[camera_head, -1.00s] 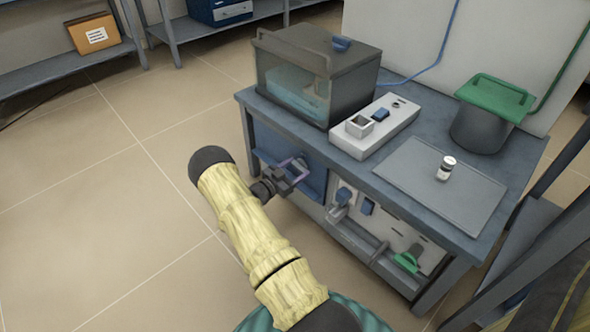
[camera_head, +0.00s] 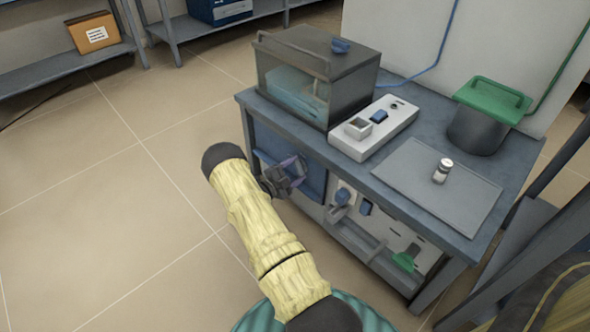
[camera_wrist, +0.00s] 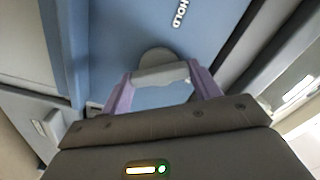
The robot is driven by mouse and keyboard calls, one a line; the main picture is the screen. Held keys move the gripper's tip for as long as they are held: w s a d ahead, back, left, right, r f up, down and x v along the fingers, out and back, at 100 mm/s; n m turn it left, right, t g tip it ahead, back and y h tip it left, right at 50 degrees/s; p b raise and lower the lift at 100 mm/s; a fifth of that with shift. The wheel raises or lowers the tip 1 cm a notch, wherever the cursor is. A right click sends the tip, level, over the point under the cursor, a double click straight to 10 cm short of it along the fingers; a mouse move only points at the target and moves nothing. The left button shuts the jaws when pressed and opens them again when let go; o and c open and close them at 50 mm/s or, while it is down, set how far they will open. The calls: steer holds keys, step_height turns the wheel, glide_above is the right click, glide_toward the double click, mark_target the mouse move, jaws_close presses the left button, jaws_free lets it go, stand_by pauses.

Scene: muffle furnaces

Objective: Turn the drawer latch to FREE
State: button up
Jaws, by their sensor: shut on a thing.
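The blue drawer front (camera_head: 314,186) is on the left of the bench's front side. The wrist view shows it close up (camera_wrist: 115,40), with the word HOLD (camera_wrist: 180,15) near the top. The drawer latch has a round grey base (camera_wrist: 157,56) and a pale grey bar (camera_wrist: 160,75) across it. My gripper's purple fingers (camera_wrist: 160,84) stand at the two ends of the bar, shut on it. In the head view my gripper (camera_head: 298,168) is at the drawer front and hides the latch. No FREE marking is readable.
A glass-fronted box (camera_head: 300,85), a white control unit (camera_head: 375,130), a grey mat (camera_head: 410,180) with a small vial (camera_head: 442,172), and a green-lidded pot (camera_head: 480,125) stand on the bench. A green handle (camera_head: 405,260) is low right. Floor at left is clear.

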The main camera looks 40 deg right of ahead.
steer(key=m+p, duration=0.1)
steer(key=m, duration=0.5)
steer(key=shift+f, duration=0.1)
steer(key=shift+m, duration=0.4)
steer(key=o, duration=1)
steer(key=shift+a+p, duration=0.35)
steer(key=shift+a, duration=0.1)
steer(key=a+p, duration=0.1)
steer(key=a, duration=0.4)
steer(key=s+a+p, duration=0.1)
steer(key=a+p, duration=0.1)
steer(key=a, duration=0.4)
steer(key=a+p, duration=0.2)
steer(key=a, duration=0.3)
steer(key=shift+s+a, duration=0.2)
steer(key=shift+a, duration=0.05)
